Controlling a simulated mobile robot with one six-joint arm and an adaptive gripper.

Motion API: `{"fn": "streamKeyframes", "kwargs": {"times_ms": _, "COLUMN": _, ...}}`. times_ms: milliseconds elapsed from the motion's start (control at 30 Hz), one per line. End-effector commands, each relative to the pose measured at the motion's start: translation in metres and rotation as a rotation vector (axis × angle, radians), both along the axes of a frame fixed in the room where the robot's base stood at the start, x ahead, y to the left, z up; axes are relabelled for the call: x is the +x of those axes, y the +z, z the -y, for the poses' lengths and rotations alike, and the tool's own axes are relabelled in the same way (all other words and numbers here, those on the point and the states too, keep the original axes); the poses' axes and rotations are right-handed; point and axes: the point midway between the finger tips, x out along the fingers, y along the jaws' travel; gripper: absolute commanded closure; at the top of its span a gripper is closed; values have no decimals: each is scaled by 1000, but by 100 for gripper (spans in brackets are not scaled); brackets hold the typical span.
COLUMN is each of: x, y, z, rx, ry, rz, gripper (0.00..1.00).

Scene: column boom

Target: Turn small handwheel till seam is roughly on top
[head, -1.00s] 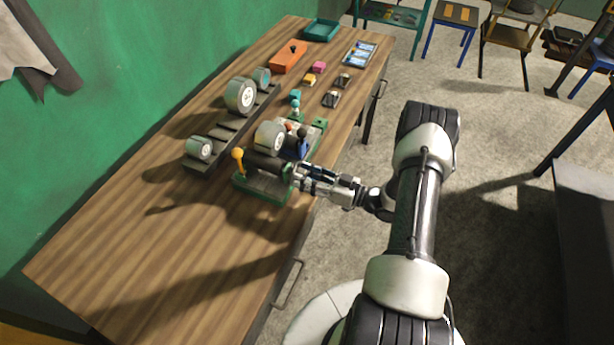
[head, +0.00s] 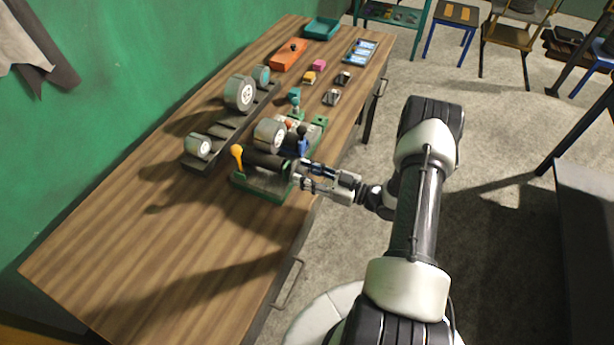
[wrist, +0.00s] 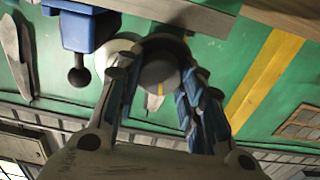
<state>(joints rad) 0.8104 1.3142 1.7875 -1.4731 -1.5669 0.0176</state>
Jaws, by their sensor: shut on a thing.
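My gripper (head: 300,173) is at the near right end of the green-based fixture (head: 258,190) on the workbench. In the wrist view its two fingers (wrist: 157,78) are closed around a small dark grey round handwheel (wrist: 160,68), one on each side. In the head view the fingers mostly hide the handwheel. A dark roller (head: 267,161) lies along the fixture beside it, with an orange-knobbed lever (head: 237,156) at its far end.
A tape roll (head: 269,135) and a blue part (head: 297,146) stand close behind the roller. More rolls (head: 240,93) sit on a dark rack (head: 228,130). An orange box (head: 290,55) and a teal tray (head: 321,28) are farther back. The bench's near left is clear.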

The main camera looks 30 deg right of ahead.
Motion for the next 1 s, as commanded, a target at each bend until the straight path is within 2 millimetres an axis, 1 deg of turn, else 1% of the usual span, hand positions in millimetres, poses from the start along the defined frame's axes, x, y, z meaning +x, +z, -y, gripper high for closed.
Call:
{"fn": "streamKeyframes", "kwargs": {"times_ms": 33, "x": 0, "y": -2, "z": 0, "rx": -35, "ry": 0, "rz": 28, "gripper": 88}}
{"fn": "streamKeyframes", "kwargs": {"times_ms": 1000, "x": -1, "y": -5, "z": -1, "rx": -762, "ry": 0, "rz": 595, "gripper": 88}}
